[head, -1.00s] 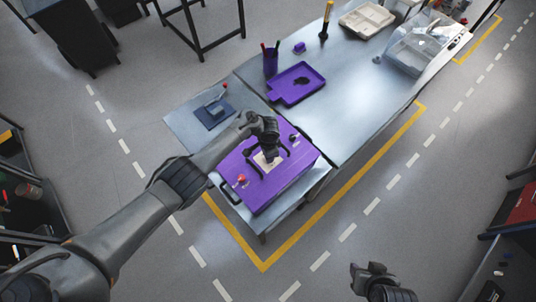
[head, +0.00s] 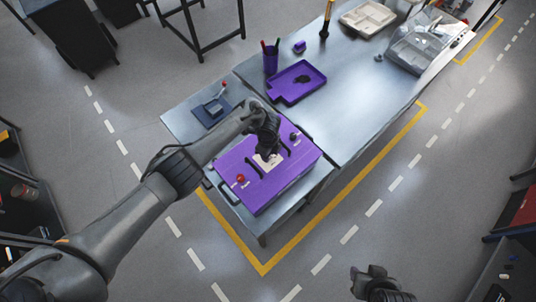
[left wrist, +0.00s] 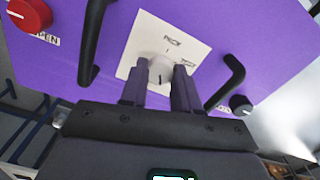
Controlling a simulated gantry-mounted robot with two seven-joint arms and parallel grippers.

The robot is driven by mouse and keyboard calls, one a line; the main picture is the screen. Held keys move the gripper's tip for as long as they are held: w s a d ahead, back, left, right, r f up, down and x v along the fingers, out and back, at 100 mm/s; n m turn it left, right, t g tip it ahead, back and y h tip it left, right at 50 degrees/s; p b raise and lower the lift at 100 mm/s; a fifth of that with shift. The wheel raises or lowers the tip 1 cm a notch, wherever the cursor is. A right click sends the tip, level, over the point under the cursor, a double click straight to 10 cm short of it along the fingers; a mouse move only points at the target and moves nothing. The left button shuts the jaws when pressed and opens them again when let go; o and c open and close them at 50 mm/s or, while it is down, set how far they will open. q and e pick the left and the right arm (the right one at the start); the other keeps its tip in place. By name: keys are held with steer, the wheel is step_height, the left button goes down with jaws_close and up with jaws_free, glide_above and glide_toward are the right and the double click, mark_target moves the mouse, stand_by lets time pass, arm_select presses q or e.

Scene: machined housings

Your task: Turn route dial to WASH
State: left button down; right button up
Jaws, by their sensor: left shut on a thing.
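The purple housing (head: 262,198) lies on the near end of the bench, with a white label plate (head: 267,163) on its top. In the left wrist view the round, pale route dial (left wrist: 160,71) sits on this plate, with a dark pointer mark facing the plate's lettering. The lettering is tilted and too blurred to read surely. My left gripper (left wrist: 168,82) is shut on the dial, one finger on each side. In the head view the gripper hides the dial. My right gripper (head: 370,276) hangs over the floor at lower right, away from the housing; its fingers are unclear.
Black handles (left wrist: 92,42) flank the plate. A red knob (left wrist: 32,15) marked OPEN and a black knob (left wrist: 240,104) are on the same face.

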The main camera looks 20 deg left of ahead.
arm_select(q)
steer(key=m+b, duration=0.2)
steer(key=m, duration=0.2)
steer(key=shift+a+f, duration=0.1)
steer(key=shift+f, duration=0.05)
steer(key=shift+m+b, duration=0.5)
steer(key=shift+m, duration=0.3)
steer(key=c, duration=0.8)
jaws_free()
steer(key=shift+r, duration=0.25)
